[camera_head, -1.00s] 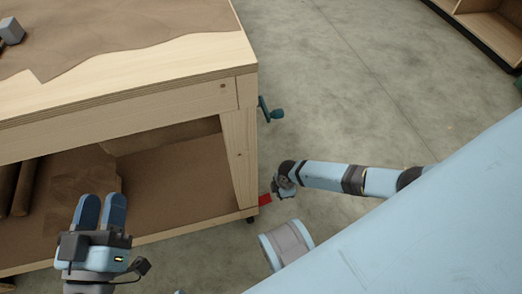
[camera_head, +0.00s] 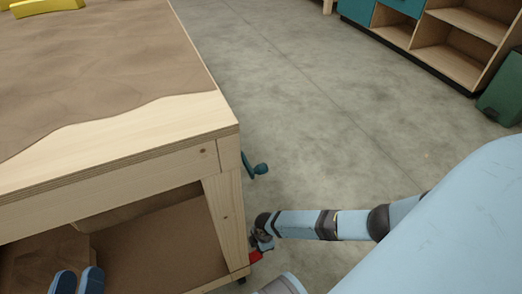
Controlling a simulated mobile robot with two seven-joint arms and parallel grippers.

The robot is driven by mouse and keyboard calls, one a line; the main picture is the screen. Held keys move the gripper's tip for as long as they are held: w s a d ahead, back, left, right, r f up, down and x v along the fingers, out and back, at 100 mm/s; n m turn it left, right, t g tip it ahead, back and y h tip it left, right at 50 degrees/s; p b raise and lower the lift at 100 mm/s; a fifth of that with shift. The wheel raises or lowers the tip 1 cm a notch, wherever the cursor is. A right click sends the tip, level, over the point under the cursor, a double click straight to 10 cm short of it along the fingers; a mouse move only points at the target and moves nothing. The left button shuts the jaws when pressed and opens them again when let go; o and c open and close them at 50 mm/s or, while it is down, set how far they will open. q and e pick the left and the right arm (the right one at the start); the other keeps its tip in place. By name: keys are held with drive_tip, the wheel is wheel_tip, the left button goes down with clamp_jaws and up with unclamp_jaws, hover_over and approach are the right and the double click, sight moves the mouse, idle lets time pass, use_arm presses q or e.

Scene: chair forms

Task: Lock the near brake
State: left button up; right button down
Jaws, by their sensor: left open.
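The red brake pedal (camera_head: 255,257) sits low at the near right leg of the wooden workbench (camera_head: 223,215), just above a dark caster wheel (camera_head: 241,281). My right arm reaches in from the right. Its end, with the right gripper (camera_head: 262,243), is right by the red pedal. It looks close or touching, but I cannot tell which, and its fingers are too small to read. My left gripper (camera_head: 77,282) shows only its two blue fingertips at the bottom left edge, open and apart from the brake, in front of the bench's lower shelf.
A teal crank handle (camera_head: 256,168) sticks out from the bench's right side, above my right arm. Brown sheet material covers the bench top, with a yellow object (camera_head: 46,6) at the back. Grey floor is clear to the right. Shelving (camera_head: 455,45) and a green bin (camera_head: 503,98) stand beyond.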

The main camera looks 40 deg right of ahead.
sight(258, 255)
drive_tip(key=f, duration=0.1)
drive_tip(key=f+b, duration=0.1)
drive_tip(key=f, duration=0.1)
drive_tip(key=f+b, duration=0.1)
drive_tip(key=f, duration=0.1)
drive_tip(key=shift+w+a, duration=0.15)
drive_tip(key=shift+a, duration=0.1)
drive_tip(key=shift+f+b, duration=0.35)
drive_tip(key=shift+f, duration=0.15)
use_arm(q)
wheel_tip(258, 255, down, 4)
drive_tip(key=shift+w+d+f+m+g, duration=0.1)
drive_tip(key=shift+f+m+g, duration=0.1)
drive_tip(key=shift+g, duration=0.3)
drive_tip(key=shift+f+m+g, duration=0.1)
drive_tip(key=shift+m+g, duration=0.1)
drive_tip(key=shift+g, duration=0.3)
drive_tip(key=shift+r, duration=0.15)
